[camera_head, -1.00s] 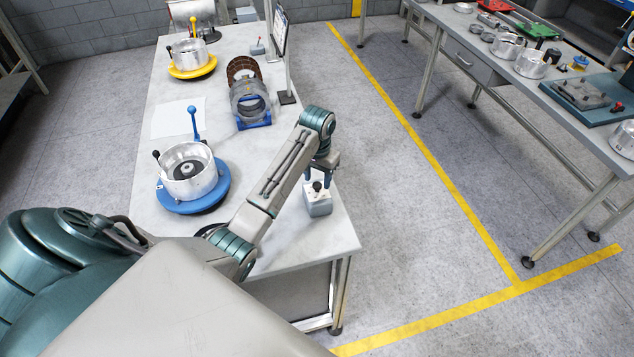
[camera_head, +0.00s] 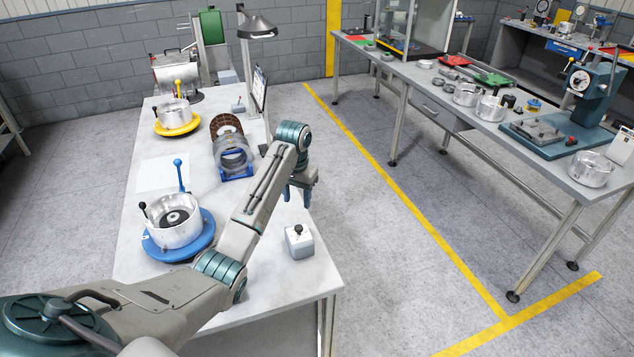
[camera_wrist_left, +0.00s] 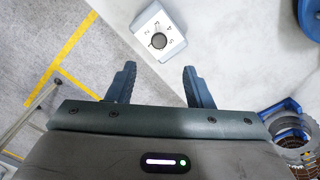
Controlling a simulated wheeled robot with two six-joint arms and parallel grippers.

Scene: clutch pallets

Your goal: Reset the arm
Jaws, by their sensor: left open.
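My left gripper (camera_head: 297,196) hangs above the right edge of the near white table (camera_head: 262,285), with its blue fingers pointing down. In the left wrist view my left gripper (camera_wrist_left: 158,88) has its two fingers well apart with nothing between them. A small grey box with a black knob (camera_head: 299,242) stands on the table below the gripper, apart from it. The box also shows in the left wrist view (camera_wrist_left: 172,48), beyond the fingertips, with numbers around its knob. My right gripper is not in view.
A blue round pallet (camera_head: 205,236) with a metal housing stands left of my arm. Behind it are rings on a blue stand (camera_head: 238,175), a yellow pallet (camera_head: 192,124) and a lamp (camera_head: 258,28). Open floor separates this table from the long bench (camera_head: 550,170) at the right.

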